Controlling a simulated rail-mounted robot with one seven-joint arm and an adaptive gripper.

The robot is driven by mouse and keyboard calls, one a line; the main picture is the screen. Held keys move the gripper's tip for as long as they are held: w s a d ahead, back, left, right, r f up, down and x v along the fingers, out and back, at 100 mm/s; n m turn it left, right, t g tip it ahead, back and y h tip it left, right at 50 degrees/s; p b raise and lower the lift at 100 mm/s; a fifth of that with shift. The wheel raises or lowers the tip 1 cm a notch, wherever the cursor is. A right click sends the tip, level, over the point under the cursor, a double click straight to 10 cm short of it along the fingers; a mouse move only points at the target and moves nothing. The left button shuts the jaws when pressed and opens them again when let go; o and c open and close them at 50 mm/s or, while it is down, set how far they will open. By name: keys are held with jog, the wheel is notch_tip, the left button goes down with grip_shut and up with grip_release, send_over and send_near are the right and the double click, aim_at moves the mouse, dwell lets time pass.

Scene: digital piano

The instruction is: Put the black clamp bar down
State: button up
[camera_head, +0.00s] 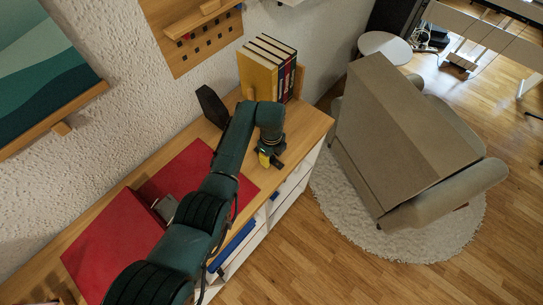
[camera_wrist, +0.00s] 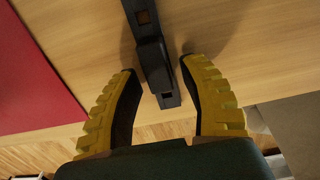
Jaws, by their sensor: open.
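The black clamp bar (camera_wrist: 143,18) shows in the wrist view, running from the top edge down to between my fingers, with a raised block on it. It appears to lie on the wooden top, near the front edge. My gripper (camera_wrist: 158,72) is open, with one yellow-and-black finger on each side of the bar and a visible gap on both sides. In the head view my gripper (camera_head: 269,158) is low over the front edge of the wooden top. The bar cannot be made out there.
The wooden shelf top (camera_head: 303,128) has a red sheet (camera_head: 112,243), upright books (camera_head: 266,68) and a dark upright object (camera_head: 212,105) at the wall. An armchair (camera_head: 400,130) stands on a round white rug (camera_head: 345,215) to the right. Some bare wood surrounds my gripper.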

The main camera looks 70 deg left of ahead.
notch_tip(320, 180, up, 12)
jog(key=p, duration=0.2)
jog(key=shift+r, duration=0.15)
jog(key=w+d+r+n+t+y, duration=0.1)
jog(key=w+d+r+t+y, duration=0.15)
jog(key=w, duration=0.35)
jog(key=w+d+r+n+t+y, duration=0.1)
jog(key=w+d+r, duration=0.1)
jog(key=w+r, duration=0.25)
jog(key=w+d+r+n+t, duration=0.3)
jog(key=w+d+r+t, duration=0.15)
jog(key=d+r, duration=0.45)
jog(key=w+d+r+n+t, duration=0.2)
jog(key=w+d+r+t, duration=0.2)
jog(key=w+d+r, duration=0.45)
jog(key=s+d+r+n+t+h, duration=0.2)
jog(key=s+d+r+t, duration=0.3)
jog(key=s+d+r, duration=0.3)
jog(key=s+d+r+n+t+h, duration=0.2)
jog(key=s+d+r+t, duration=0.3)
jog(key=s+d+r, duration=0.3)
jog(key=d+r+n, duration=0.1)
jog(key=d+r, duration=0.2)
jog(key=d, duration=0.4)
jog(key=shift+s+d+r, duration=0.3)
jog(key=shift+s+d, duration=0.05)
jog(key=shift+d, duration=0.05)
